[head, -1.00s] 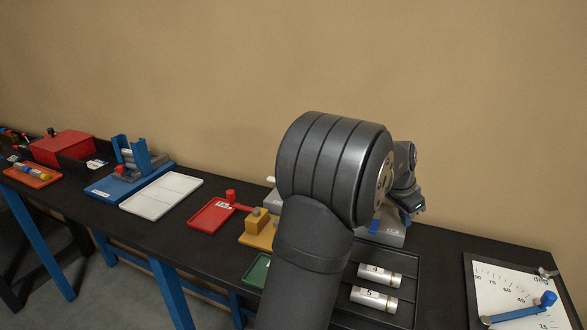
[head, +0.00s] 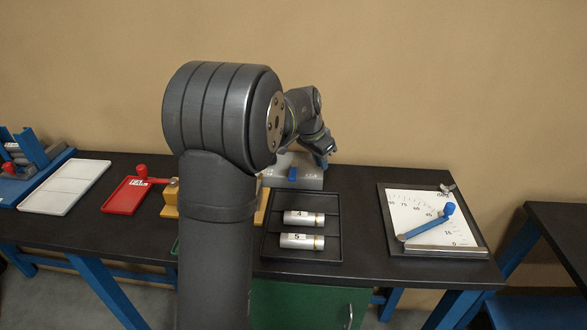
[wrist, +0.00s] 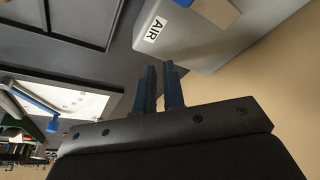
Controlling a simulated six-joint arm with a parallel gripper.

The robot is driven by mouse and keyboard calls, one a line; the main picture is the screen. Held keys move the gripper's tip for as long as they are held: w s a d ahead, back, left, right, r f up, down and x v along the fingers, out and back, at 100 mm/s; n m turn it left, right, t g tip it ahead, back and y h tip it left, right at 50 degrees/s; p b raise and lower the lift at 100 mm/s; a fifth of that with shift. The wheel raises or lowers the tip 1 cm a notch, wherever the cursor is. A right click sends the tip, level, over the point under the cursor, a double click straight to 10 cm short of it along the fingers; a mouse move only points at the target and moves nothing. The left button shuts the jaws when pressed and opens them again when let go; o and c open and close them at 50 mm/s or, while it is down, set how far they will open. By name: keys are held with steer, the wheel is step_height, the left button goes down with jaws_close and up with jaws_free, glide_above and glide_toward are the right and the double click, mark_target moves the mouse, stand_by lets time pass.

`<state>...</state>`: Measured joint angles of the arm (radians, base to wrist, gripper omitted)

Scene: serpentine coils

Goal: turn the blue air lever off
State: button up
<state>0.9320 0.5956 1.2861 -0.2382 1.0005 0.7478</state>
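The grey air box (head: 308,184) stands at the back of the bench, behind my arm. The blue air lever (head: 292,174) shows small on its front. In the wrist view the box (wrist: 240,40) carries an "AIR" label, and a blue part (wrist: 184,2), perhaps the lever, is cut off by the top edge. My gripper (wrist: 161,82) has its two blue fingers a little apart with nothing between them. It is beside the box, apart from the blue part. In the head view my gripper (head: 324,158) is just above the box's right side; its fingers are too small to read there.
A black tray (head: 328,214) with two silver cylinders lies in front of the box. A dial board (head: 392,208) with another blue arm (head: 428,222) is to the right. A red tray (head: 122,198) and a white tray (head: 66,186) lie left. Bare bench lies between tray and board.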

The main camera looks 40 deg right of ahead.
steer(key=o, duration=0.3)
steer(key=shift+a+r, duration=0.15)
steer(key=shift+r, duration=0.2)
steer(key=o, duration=0.3)
steer(key=a+r+n, duration=0.1)
steer(key=a+r, duration=0.1)
steer(key=r, duration=0.1)
steer(key=s+a+r+n+t, duration=0.1)
steer(key=a+r+n, duration=0.1)
steer(key=r, duration=0.1)
steer(key=a+r+n, duration=0.1)
steer(key=a+r, duration=0.1)
steer(key=r, duration=0.1)
steer(key=shift+s+a+r+n+t, duration=0.3)
steer(key=shift+a, duration=0.1)
steer(key=n+t, duration=0.2)
steer(key=n, duration=0.2)
glide_toward(293, 173)
steer(key=shift+y, duration=0.3)
steer(key=x, duration=0.7)
steer(key=shift+d+f, duration=0.2)
steer(key=shift+d, duration=0.05)
jaws_close()
